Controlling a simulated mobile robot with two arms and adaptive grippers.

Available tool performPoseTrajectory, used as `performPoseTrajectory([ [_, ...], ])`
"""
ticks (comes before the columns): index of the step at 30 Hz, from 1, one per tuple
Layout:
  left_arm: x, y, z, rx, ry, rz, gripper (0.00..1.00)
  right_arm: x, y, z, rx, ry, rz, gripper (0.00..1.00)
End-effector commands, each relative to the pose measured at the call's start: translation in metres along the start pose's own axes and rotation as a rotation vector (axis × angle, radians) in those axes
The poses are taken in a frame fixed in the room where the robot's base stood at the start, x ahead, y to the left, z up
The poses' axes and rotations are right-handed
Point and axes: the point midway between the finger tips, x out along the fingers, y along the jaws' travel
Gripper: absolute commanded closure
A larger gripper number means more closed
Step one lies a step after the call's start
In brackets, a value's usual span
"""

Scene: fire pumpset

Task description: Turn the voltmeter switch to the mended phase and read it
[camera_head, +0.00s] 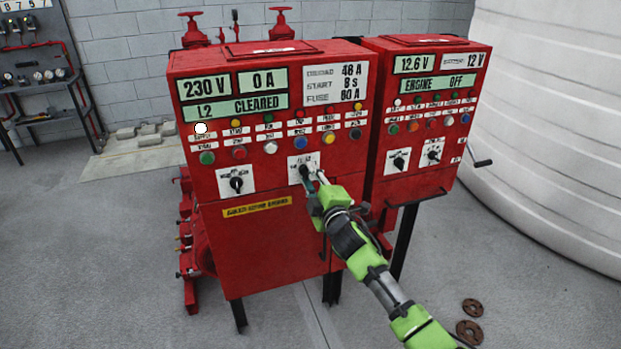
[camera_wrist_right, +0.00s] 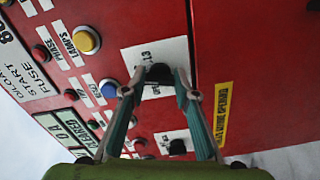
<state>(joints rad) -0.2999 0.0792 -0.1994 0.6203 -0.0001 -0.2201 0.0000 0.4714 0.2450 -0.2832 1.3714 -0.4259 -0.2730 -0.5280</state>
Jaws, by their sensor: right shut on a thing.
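The red pump panel (camera_head: 262,252) shows displays reading 230 V (camera_head: 206,87) and 0 A (camera_head: 262,79). Below them a green strip (camera_head: 235,107) reads L2 CLEARED. My right gripper (camera_head: 314,178) reaches the right-hand rotary switch (camera_head: 304,170) on its white plate. In the right wrist view my right gripper (camera_wrist_right: 160,94) has its two fingers either side of the black switch knob (camera_wrist_right: 158,73), shut on it. An L3 mark shows on the plate there; the knob's exact pointing is partly hidden. My left gripper is not in view.
A second rotary switch (camera_head: 236,180) sits left on the same panel, below coloured lamps and buttons. A second red cabinet (camera_head: 425,125) stands close on the right, reading 12.6 V and ENGINE OFF. A large white tank (camera_head: 550,130) is at the right. Two brown discs lie on the floor.

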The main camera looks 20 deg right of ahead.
Motion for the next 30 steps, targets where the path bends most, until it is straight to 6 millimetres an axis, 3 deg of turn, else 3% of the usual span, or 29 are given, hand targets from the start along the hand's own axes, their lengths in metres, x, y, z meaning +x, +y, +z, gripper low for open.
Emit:
performPoseTrajectory([
  [9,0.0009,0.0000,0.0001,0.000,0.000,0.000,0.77,-0.0003,-0.0021,0.0001,0.095,-0.001,-0.003,0.94],
  [23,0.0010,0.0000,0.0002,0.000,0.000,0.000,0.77,-0.0003,-0.0023,0.0003,0.106,-0.001,-0.003,0.94],
  [24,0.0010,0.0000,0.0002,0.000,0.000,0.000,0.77,-0.0003,-0.0023,0.0003,0.106,-0.001,-0.003,0.67],
  [25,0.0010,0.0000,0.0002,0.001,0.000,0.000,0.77,-0.0003,-0.0023,0.0003,0.106,-0.001,-0.003,0.60],
  [26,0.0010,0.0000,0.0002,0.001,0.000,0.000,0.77,-0.0003,-0.0023,0.0003,0.106,-0.001,-0.003,0.56],
  [30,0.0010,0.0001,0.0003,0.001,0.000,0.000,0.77,-0.0002,-0.0017,0.0001,0.105,-0.001,-0.002,0.56],
])
